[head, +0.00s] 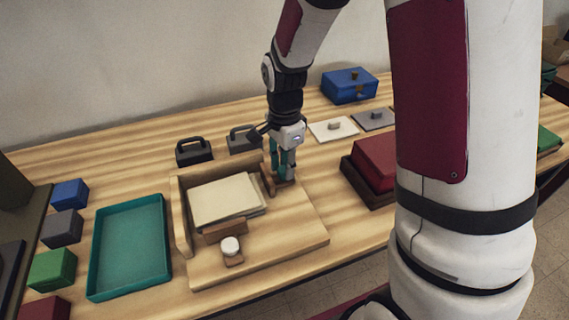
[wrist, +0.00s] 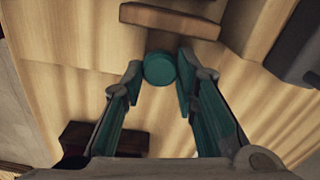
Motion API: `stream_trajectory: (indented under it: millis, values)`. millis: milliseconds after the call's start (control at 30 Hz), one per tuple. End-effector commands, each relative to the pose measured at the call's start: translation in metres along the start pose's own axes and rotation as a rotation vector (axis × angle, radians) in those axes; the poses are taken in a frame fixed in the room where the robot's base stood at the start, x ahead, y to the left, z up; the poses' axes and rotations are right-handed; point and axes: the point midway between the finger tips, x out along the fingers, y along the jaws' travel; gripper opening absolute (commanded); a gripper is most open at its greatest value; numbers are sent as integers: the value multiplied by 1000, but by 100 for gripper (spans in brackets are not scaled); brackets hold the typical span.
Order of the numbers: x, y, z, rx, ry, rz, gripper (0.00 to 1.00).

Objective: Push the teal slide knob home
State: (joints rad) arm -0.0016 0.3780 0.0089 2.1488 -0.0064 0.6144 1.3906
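The teal slide knob (wrist: 160,69) is a round disc in the wrist view. It sits between my gripper's two teal fingertips (wrist: 160,82), one on each side and seemingly touching it. In the head view my gripper (head: 284,172) points down at the right side of a wooden board (head: 285,242), over a brown wooden piece (head: 280,187). The knob is hidden behind the fingers there. In the wrist view a brown wooden block (wrist: 170,21) lies just beyond the knob, with a visible gap between them.
Papers (head: 225,198) and a white round knob (head: 230,246) are on the board. A teal tray (head: 130,290) lies left. Two dark handled blocks (head: 194,152) stand behind. A red box (head: 376,163) stands right, a blue box (head: 349,86) at back right.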

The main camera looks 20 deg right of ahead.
Motion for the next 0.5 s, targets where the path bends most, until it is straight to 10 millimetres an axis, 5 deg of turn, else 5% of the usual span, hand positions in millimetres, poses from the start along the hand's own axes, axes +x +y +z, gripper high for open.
stream_trajectory:
  millis: [267,500]
  values:
    - [0,-1,3,-2,0,0,0]
    - [0,-7,32,-5,0,-1,0]
